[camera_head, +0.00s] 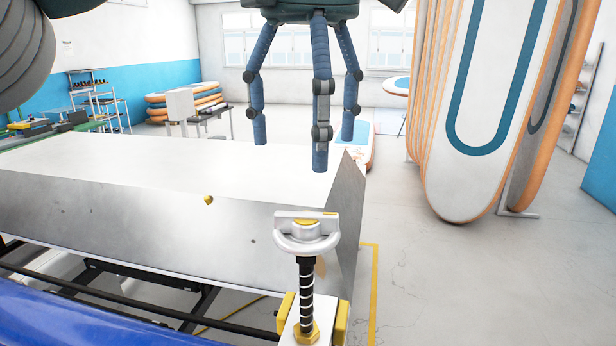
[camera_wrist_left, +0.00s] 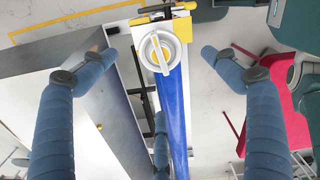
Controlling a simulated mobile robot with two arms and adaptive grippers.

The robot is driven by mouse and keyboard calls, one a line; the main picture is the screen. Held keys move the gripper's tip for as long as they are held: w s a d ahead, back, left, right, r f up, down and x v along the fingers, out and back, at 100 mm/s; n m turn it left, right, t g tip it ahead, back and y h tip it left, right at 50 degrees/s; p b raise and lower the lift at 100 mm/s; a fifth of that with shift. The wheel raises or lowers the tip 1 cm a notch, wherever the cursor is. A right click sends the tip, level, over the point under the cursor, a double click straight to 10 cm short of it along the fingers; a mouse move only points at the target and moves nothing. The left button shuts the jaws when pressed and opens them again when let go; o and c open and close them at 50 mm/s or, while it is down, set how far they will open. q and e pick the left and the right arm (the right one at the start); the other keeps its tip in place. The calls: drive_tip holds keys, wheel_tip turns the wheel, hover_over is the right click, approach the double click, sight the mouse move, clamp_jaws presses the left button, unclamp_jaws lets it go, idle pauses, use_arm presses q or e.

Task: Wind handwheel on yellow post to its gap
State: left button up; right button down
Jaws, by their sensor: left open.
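The handwheel (camera_head: 307,238) is a silver-white ring with a flat bar across its top and a yellow hub. It sits on a black threaded stem (camera_head: 306,285) above a yellow nut, on a white block with yellow side pieces (camera_head: 285,312). In the left wrist view the handwheel (camera_wrist_left: 152,52) is seen from above, its bar running nearly lengthwise, slightly tilted. My left gripper (camera_head: 308,152) hangs above and beyond the handwheel in the head view, its blue fingers spread, empty and not touching it. In the left wrist view its fingertips (camera_wrist_left: 159,42) stand on either side of the wheel. My right gripper is not in view.
A large grey metal box-shaped bench (camera_head: 150,205) lies left of and behind the wheel. A blue surface (camera_head: 90,320) fills the lower left. Upright boards (camera_head: 490,100) stand at the right. Grey floor (camera_head: 470,280) is free on the right. A red object (camera_wrist_left: 290,110) shows in the wrist view.

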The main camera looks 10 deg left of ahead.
sight(306, 213)
use_arm(q)
drive_tip(key=m, duration=0.7)
drive_tip(key=shift+a+f, duration=0.15)
drive_tip(key=shift+f, duration=0.15)
wheel_tip(306, 213, down, 2)
wheel_tip(306, 213, down, 8)
drive_tip(key=shift+f, duration=0.25)
drive_tip(key=c, duration=1.1)
drive_tip(key=shift+c, duration=0.2)
drive_tip(key=shift+n, duration=0.3)
